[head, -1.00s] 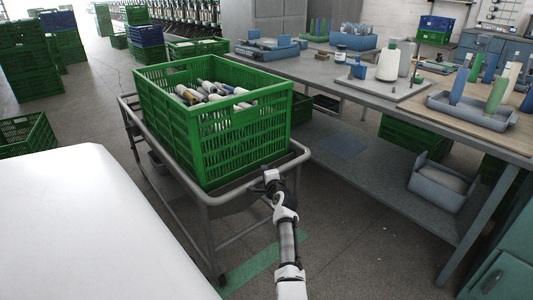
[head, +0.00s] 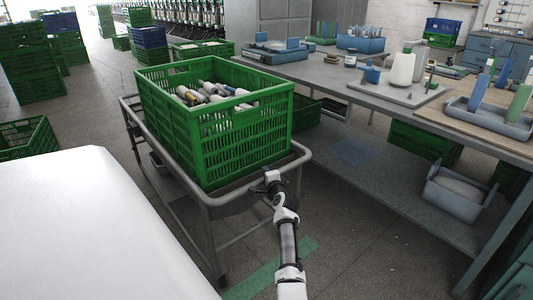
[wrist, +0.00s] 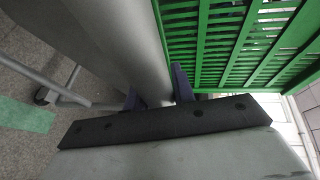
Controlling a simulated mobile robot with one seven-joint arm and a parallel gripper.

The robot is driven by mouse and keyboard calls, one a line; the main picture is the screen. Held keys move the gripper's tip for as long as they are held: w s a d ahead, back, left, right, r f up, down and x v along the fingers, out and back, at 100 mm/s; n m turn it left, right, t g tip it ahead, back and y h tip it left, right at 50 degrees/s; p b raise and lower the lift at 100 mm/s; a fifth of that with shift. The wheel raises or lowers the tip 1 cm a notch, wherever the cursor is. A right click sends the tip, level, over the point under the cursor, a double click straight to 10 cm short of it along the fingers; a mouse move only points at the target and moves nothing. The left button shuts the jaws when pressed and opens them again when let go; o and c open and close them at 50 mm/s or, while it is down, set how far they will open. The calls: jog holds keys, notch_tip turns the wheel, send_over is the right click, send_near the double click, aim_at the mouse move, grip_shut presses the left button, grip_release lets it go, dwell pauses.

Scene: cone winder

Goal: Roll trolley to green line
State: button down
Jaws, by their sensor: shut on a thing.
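The grey metal trolley (head: 215,210) stands in the middle of the head view and carries a large green crate (head: 222,125) with several yarn cones in it. My gripper (head: 272,180) is at the trolley's near right rim. In the wrist view my gripper (wrist: 158,92) is shut on the grey rail (wrist: 125,45), a finger on each side of it, with the crate (wrist: 245,40) close to the right. The green line (head: 270,272) lies on the floor right of the trolley's near leg. It also shows at the left of the wrist view (wrist: 25,115).
A long workbench (head: 385,95) with trays and cones runs along the right, with crates and a grey bin (head: 460,192) under it. Stacked green crates (head: 28,72) stand at the far left. Floor between trolley and bench is clear.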

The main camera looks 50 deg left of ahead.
jog(key=c, duration=1.2)
grip_release()
jog(key=shift+o, duration=0.2)
jog(key=shift+d, duration=0.1)
jog(key=p+v, duration=0.2)
jog(key=v, duration=1.1)
jog(key=shift+d+r+p, duration=0.2)
jog(key=shift+d+p, duration=0.1)
jog(key=shift+s, duration=0.1)
